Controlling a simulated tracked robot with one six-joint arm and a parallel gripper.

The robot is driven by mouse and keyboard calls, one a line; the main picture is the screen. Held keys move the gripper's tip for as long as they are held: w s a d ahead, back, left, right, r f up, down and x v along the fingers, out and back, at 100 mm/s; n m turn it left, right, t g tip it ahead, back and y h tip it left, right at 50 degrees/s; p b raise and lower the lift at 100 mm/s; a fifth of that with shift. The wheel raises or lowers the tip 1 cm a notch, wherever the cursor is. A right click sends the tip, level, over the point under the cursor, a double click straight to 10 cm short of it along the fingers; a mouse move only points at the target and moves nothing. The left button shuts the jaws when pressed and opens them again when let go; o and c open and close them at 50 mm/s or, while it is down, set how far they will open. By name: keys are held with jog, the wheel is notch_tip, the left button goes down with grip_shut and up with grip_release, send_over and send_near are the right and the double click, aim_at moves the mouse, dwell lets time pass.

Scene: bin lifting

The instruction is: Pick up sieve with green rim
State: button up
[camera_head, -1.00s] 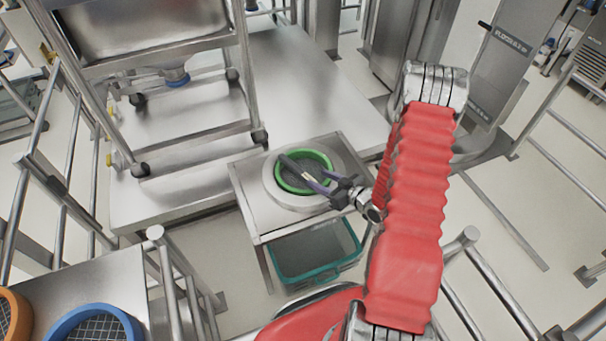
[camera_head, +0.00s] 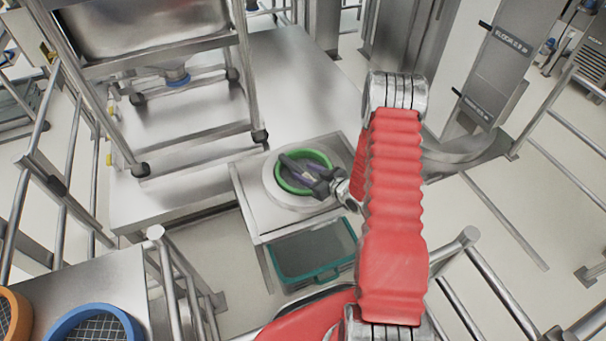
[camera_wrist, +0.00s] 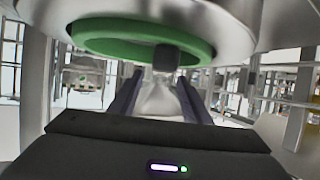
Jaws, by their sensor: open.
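The sieve with the green rim (camera_head: 287,186) rests on the round metal plate of a small steel stand, in the middle of the head view. My gripper (camera_head: 296,170) is open, and its two dark fingers reach over the sieve from the right, covering part of the rim and mesh. In the wrist view the green rim (camera_wrist: 105,38) fills the top, and the fingers of my gripper (camera_wrist: 160,78) stand apart below it. I cannot tell whether the fingers touch the rim.
A teal-edged bin (camera_head: 305,275) sits under the stand (camera_head: 248,205). A steel rack (camera_head: 205,85) stands behind left. A blue-rimmed sieve (camera_head: 65,325) and an orange-rimmed sieve (camera_head: 18,310) lie on a table at lower left. Metal railings (camera_head: 475,265) stand at right.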

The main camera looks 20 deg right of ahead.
aim_at(299, 169)
jog(key=shift+x, duration=2.55)
jog(key=shift+d+f, duration=0.1)
jog(key=shift+f, duration=0.05)
jog(key=shift+c, duration=0.6)
grip_shut()
